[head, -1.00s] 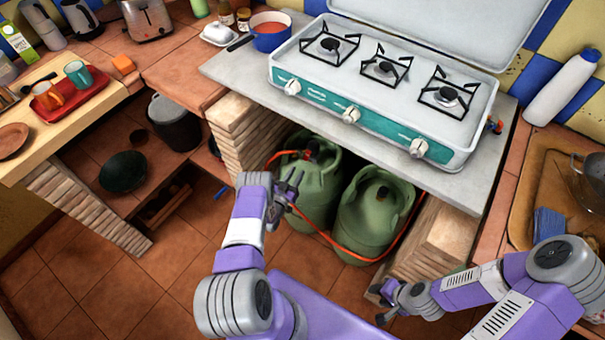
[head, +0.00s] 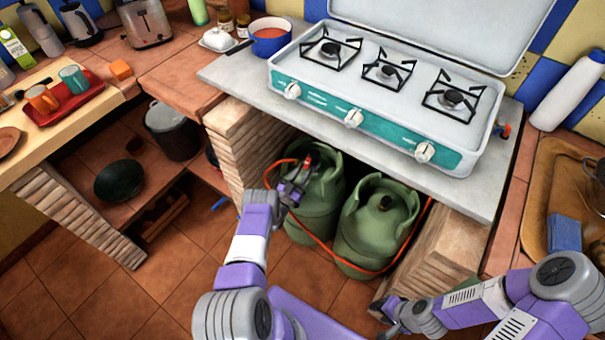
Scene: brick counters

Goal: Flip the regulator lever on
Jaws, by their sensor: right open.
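Two green gas bottles stand under the counter, a left one (head: 326,211) and a right one (head: 372,226). The regulator (head: 307,161), a small dark and red piece, is on top of the left bottle with the orange hose beside it. Its lever is too small to make out. My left gripper (head: 297,184) is at the left bottle's upper left side, just below the regulator. Whether it touches anything is unclear, and its jaw opening cannot be made out. My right gripper (head: 384,311) is open, low at the right, below the right bottle.
The orange hose (head: 330,246) runs around the bottles. Brick pillars, left (head: 240,150) and right (head: 440,250), bound the space. A grey slab (head: 232,78) with a three-burner stove (head: 375,125) lies overhead. Open tiled floor (head: 110,290) is at the left.

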